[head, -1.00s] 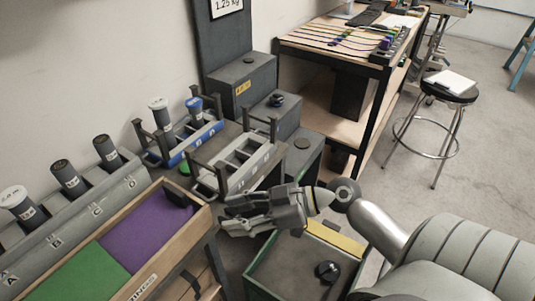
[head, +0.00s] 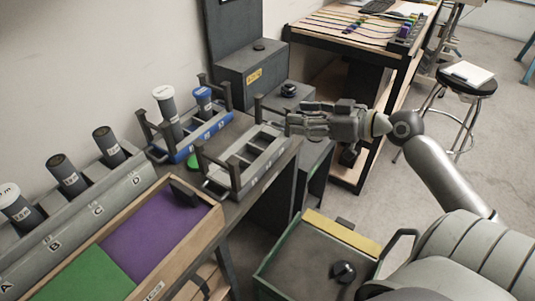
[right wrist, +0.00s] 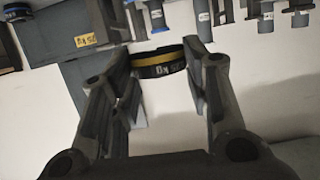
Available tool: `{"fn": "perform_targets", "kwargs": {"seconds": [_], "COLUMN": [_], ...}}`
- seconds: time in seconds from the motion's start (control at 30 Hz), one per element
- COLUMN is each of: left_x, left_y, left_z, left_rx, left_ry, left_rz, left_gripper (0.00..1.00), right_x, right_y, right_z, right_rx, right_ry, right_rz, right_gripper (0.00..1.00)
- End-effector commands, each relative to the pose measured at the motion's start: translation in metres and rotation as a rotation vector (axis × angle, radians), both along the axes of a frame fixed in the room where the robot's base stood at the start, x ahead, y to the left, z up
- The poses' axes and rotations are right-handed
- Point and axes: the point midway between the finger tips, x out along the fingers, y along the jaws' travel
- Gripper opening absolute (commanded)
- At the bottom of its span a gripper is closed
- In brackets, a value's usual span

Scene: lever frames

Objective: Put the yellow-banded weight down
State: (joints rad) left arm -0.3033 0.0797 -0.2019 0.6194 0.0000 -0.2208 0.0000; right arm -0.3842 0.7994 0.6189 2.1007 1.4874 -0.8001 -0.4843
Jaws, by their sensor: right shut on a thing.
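The yellow-banded weight (right wrist: 160,66) is a dark disc with a yellow band and pale lettering, seen between my fingers in the right wrist view. My right gripper (right wrist: 165,65) is shut on it. In the head view my right gripper (head: 292,122) reaches in from the right, at the far end of the grey slotted rack and in front of the stepped dark blocks. I cannot make out the weight in the head view; the fingers hide it. My left gripper is not in view.
A tall dark block (head: 252,72) with a yellow label stands behind a lower block bearing a dark round piece (head: 289,89). A grey rack (head: 245,160) and blue rack (head: 193,138) stand at left. Below is a green-edged bin (head: 270,262) with a black knobbed piece (head: 343,271).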

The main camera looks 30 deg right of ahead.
Motion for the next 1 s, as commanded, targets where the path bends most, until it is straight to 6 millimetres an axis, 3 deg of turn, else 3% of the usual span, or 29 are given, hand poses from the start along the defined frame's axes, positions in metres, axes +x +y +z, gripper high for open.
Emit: {"fn": "perform_targets", "kwargs": {"seconds": [0.17,0.4,0.7,0.83,1.0], "left_x": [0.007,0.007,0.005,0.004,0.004], "left_y": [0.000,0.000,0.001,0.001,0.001], "left_z": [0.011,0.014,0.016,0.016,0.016], "left_rx": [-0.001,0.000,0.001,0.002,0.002], "left_ry": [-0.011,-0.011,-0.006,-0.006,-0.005], "left_rz": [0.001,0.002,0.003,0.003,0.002], "left_gripper": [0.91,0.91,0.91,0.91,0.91], "right_x": [0.018,0.035,0.043,0.042,0.042], "right_y": [0.033,0.063,0.079,0.077,0.077], "right_z": [-0.012,-0.054,-0.081,-0.100,-0.106], "right_rx": [0.003,0.005,0.004,0.002,0.000], "right_ry": [-0.005,-0.005,-0.002,0.000,-0.003], "right_rz": [0.002,-0.001,-0.001,-0.003,-0.001], "right_gripper": [0.12,0.12,0.12,0.12,0.12]}}
